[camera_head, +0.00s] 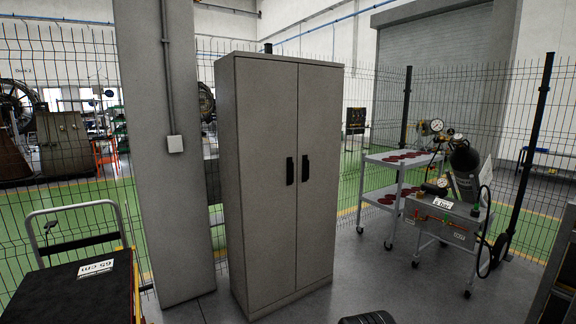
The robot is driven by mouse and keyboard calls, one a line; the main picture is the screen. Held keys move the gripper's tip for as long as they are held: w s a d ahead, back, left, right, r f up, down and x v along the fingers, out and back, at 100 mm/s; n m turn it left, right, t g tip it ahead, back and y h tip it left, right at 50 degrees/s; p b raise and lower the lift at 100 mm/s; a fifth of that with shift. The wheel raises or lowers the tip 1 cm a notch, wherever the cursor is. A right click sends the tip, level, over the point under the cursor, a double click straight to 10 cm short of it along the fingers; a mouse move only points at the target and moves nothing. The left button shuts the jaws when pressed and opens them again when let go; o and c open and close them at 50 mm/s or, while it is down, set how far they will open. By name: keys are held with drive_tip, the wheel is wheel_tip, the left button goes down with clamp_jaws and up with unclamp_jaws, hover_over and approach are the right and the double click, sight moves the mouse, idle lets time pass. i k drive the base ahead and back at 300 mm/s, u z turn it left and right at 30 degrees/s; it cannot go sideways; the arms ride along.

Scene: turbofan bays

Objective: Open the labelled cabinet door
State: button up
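A tall grey cabinet (235,160) stands upright in the middle of the view. Its two doors, the left door (268,230) and the right door (315,220), are both shut. A black handle (290,170) sits on the left door and another black handle (305,168) on the right door, on either side of the centre seam. I can make out no label on either door. My gripper is not recognisable in the view. A dark rounded part shows at the bottom edge, and I cannot tell what it is.
A grey pillar (165,220) stands left of the cabinet. A cart (70,295) with a "65 cm" label is at lower left. A shelf trolley (390,162) and a gas-bottle cart (440,232) stand at right.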

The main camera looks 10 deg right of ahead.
sight(265, 90)
drive_tip(key=i, duration=1.9)
drive_tip(key=z, duration=1.1)
drive_tip(key=i, duration=1.1)
drive_tip(key=u, duration=1.65)
